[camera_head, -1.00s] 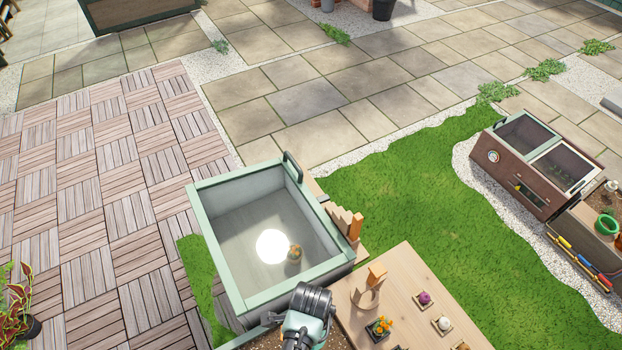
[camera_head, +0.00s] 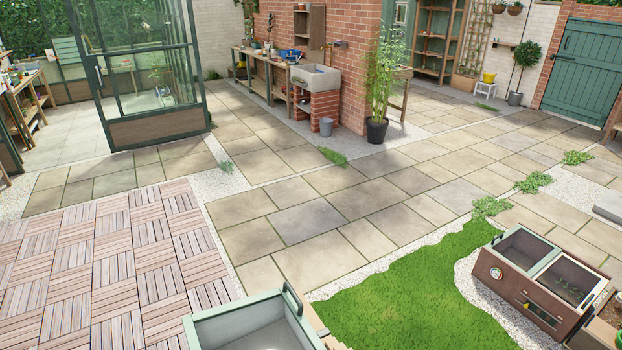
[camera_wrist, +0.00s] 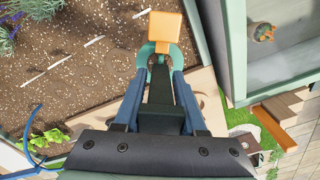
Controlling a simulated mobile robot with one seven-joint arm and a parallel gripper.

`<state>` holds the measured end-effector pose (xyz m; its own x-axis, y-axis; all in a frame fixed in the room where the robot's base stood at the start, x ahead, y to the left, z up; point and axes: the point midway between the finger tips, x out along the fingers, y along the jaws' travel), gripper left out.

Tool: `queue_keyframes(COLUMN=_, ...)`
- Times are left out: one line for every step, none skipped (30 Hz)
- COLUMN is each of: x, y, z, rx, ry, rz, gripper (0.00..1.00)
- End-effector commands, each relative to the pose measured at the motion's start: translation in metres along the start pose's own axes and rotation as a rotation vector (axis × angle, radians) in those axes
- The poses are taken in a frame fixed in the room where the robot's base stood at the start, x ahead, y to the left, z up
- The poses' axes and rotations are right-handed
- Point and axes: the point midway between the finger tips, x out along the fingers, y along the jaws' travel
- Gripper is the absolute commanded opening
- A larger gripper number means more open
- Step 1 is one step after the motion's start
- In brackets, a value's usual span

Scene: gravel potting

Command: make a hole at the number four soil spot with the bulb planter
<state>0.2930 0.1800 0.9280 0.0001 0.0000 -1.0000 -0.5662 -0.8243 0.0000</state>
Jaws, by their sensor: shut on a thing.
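My gripper (camera_wrist: 160,72) shows in the wrist view with its two blue fingers shut on the bulb planter (camera_wrist: 165,27). An orange block-shaped part and a teal rounded part of the planter show beyond the fingertips. The rest of it is hidden behind the gripper. Brown soil (camera_wrist: 75,70) lies below and to the left, with a pale broken line across it. I see no readable number four and no clear hole. My gripper and the bulb planter are out of the head view.
A green-framed box (camera_wrist: 236,50) stands right of the soil, with a small potted cactus-like plant (camera_wrist: 263,32) inside. Purple (camera_wrist: 8,40) and green plants (camera_wrist: 50,137) grow at the left. The box's top (camera_head: 245,315) shows at the bottom of the head view, beside lawn (camera_head: 420,300).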

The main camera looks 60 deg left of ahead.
Motion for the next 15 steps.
queue_keyframes(x=-0.009, y=-0.001, z=0.000, rx=0.000, ry=0.001, rz=-0.001, gripper=0.00)
queue_keyframes(x=-0.012, y=-0.001, z=0.000, rx=0.000, ry=0.001, rz=-0.001, gripper=0.00)
queue_keyframes(x=-0.015, y=-0.001, z=0.000, rx=0.000, ry=0.001, rz=-0.001, gripper=0.00)
queue_keyframes(x=-0.018, y=-0.001, z=0.000, rx=0.000, ry=0.001, rz=-0.001, gripper=0.00)
queue_keyframes(x=-0.020, y=-0.001, z=0.000, rx=0.000, ry=0.001, rz=-0.001, gripper=0.00)
queue_keyframes(x=-0.023, y=-0.001, z=0.000, rx=-0.001, ry=0.001, rz=-0.001, gripper=0.00)
queue_keyframes(x=-0.025, y=-0.001, z=0.000, rx=-0.001, ry=0.001, rz=-0.001, gripper=0.00)
queue_keyframes(x=-0.028, y=-0.001, z=0.000, rx=-0.001, ry=0.001, rz=-0.001, gripper=0.00)
queue_keyframes(x=-0.031, y=-0.001, z=0.000, rx=-0.001, ry=0.001, rz=-0.001, gripper=0.00)
queue_keyframes(x=-0.033, y=-0.001, z=0.000, rx=-0.001, ry=0.001, rz=-0.001, gripper=0.00)
queue_keyframes(x=-0.036, y=-0.001, z=0.000, rx=0.000, ry=0.001, rz=-0.001, gripper=0.00)
queue_keyframes(x=-0.039, y=-0.001, z=0.000, rx=0.000, ry=0.001, rz=-0.001, gripper=0.00)
queue_keyframes(x=-0.041, y=-0.001, z=0.000, rx=0.000, ry=0.001, rz=-0.001, gripper=0.00)
queue_keyframes(x=-0.042, y=-0.001, z=0.000, rx=0.000, ry=0.001, rz=-0.001, gripper=0.00)
queue_keyframes(x=-0.043, y=-0.001, z=0.000, rx=0.000, ry=0.001, rz=-0.001, gripper=0.00)
